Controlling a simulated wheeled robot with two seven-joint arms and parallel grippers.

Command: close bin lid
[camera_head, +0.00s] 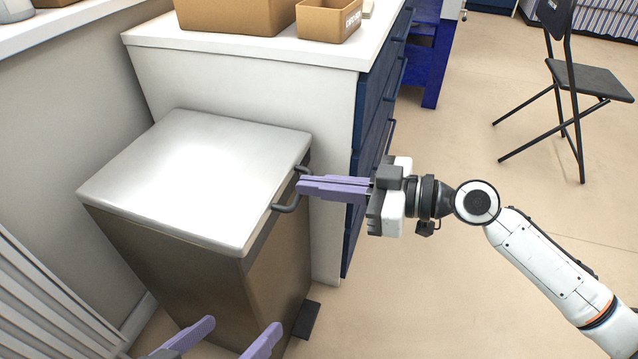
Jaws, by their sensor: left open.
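The bin (175,265) is a brown metallic box in the left half of the view. Its pale silver lid (200,165) lies over the top and looks about flat; I cannot tell whether a small gap is left under it. A dark loop handle (285,208) sticks out from the lid's right edge. My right gripper (300,187) reaches in from the right, its purple fingers nearly together across the handle's outer bar. My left gripper (235,328) is at the bottom edge, in front of the bin, with its fingers wide apart and empty.
A white-topped counter (250,43) with blue drawers stands behind the bin and carries cardboard boxes (328,20). A black foot pedal (307,320) sits at the bin's base. A white slatted thing (45,305) is at lower left. A folding chair (585,80) stands far right; floor between is clear.

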